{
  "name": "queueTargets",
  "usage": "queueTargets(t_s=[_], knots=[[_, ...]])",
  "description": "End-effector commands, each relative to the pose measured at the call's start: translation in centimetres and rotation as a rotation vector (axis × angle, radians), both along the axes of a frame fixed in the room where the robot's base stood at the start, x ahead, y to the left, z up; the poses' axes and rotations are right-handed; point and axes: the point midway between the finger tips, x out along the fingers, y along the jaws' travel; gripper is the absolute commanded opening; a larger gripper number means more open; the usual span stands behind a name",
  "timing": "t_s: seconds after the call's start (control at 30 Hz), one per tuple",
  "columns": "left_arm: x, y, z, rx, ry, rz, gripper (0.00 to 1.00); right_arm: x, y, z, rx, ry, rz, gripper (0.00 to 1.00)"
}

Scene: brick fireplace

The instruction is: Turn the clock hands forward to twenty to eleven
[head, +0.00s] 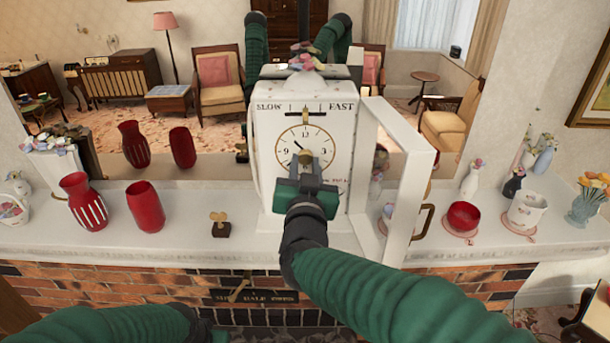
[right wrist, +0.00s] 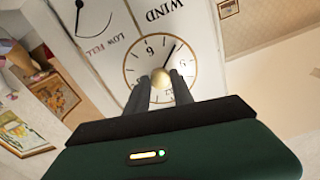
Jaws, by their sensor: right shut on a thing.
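The white clock (head: 265,180) stands on the mantel, its glazed white door (head: 412,180) swung open to the right. Its round dial (head: 305,134) has a gold ring, and a short dark hand (head: 298,145) points up-left, between 9 and 12. My right gripper (head: 306,165) is in front of the dial and covers its lower part. In the right wrist view the dial is upside down; a dark hand (right wrist: 170,50) points between 6 and 9. There the right fingers are shut on a pale gold knob (right wrist: 160,78) at the dial.
A key on a dark block (head: 220,225) and two red vases (head: 146,207) stand left of the clock. A red bowl (head: 463,217) and a white pot (head: 526,210) stand to the right. The mirror behind reflects the room and my arms.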

Motion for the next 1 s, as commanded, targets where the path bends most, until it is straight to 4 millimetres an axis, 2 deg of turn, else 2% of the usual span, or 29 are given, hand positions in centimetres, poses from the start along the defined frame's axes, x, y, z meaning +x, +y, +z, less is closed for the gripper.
queueTargets(t_s=[0.03,0.3,0.8,0.83,1.0], knots=[[0.0,0.0,-0.57,0.0,0.0,0.0,0.5,0.02,-0.03,-0.17,0.027,-0.003,-0.001,0.0],[0.0,0.0,-1.36,0.0,0.0,0.0,0.5,0.01,0.02,0.0,0.132,-0.002,0.0,0.0],[0.0,0.0,-1.43,0.0,0.0,0.0,0.5,0.0,0.06,0.12,0.155,-0.001,0.0,0.0],[0.0,0.0,-1.43,0.0,0.0,0.0,0.5,0.0,0.06,0.13,0.155,-0.001,0.0,0.31],[0.0,0.0,-1.43,0.0,0.0,0.0,0.5,0.0,0.05,0.09,0.154,-0.001,0.0,0.5]])
